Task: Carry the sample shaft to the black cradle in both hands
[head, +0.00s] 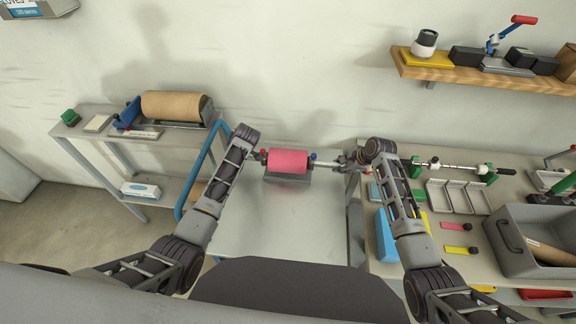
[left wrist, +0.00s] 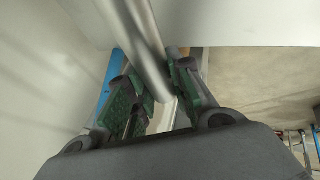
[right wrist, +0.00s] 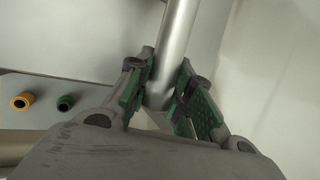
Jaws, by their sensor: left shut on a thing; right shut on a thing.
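The silver shaft (head: 338,163) with a pink roll (head: 288,161) on it lies level across the front of my view. A red collar (head: 263,155) and a blue collar (head: 313,156) flank the roll. My left gripper (head: 252,159) is shut on its left end, and the left wrist view shows the bare tube (left wrist: 147,45) between the fingers. My right gripper (head: 358,160) is shut on its right end; the tube (right wrist: 175,50) also shows in the right wrist view. A grey block (head: 288,178) shows just below the roll; I cannot tell whether they touch, or whether it is the black cradle.
A pale table (head: 280,230) is clear in front. The left bench holds a brown roll (head: 172,105). The right bench holds another shaft (head: 455,168) on green stands, a divided tray (head: 455,197) and a grey bin (head: 515,255). A wooden shelf (head: 470,75) hangs at upper right.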

